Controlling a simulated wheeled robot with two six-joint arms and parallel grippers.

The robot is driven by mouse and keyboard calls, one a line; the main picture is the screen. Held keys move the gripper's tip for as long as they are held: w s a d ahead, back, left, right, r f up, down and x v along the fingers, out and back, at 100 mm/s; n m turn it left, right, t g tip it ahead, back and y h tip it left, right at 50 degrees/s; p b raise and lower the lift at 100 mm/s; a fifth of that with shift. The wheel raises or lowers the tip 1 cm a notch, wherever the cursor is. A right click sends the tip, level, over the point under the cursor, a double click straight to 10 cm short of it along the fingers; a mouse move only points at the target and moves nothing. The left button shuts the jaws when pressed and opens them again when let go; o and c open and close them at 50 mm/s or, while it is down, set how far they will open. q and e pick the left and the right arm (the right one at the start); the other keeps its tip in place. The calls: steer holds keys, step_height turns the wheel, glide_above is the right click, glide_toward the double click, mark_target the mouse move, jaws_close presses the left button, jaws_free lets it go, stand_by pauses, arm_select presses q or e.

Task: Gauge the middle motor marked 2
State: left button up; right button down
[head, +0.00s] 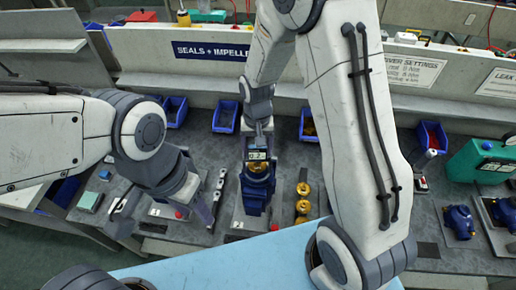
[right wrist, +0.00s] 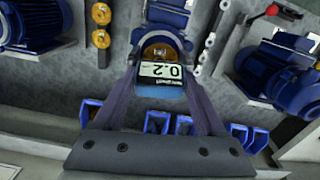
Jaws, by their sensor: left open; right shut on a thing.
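The middle blue motor (head: 254,196) stands on a plate on the grey bench, with a brass part (head: 258,172) on its top end. My right gripper (head: 258,140) is shut on a small gauge (head: 257,155) directly at this brass part. In the right wrist view the gauge (right wrist: 163,78) sits between my two fingers, against or just in front of the brass part (right wrist: 160,52); contact is hard to tell. Its display seems to read 0.2. My left gripper (head: 206,204) is open and empty, left of the motor. The label by the motor is too small to read surely.
Several brass parts (head: 303,190) stand in a row right of the motor. Blue bins (head: 226,117) line the back. Another blue motor (head: 459,222) and a teal case (head: 483,161) are at the right. A light blue surface (head: 215,260) lies in front.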

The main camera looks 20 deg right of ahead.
steer(key=shift+f, duration=0.2)
stand_by(0.5)
jaws_free()
stand_by(0.5)
step_height(320, 180, up, 9)
steer(key=p, duration=0.7)
steer(key=shift+p, duration=0.3)
stand_by(0.3)
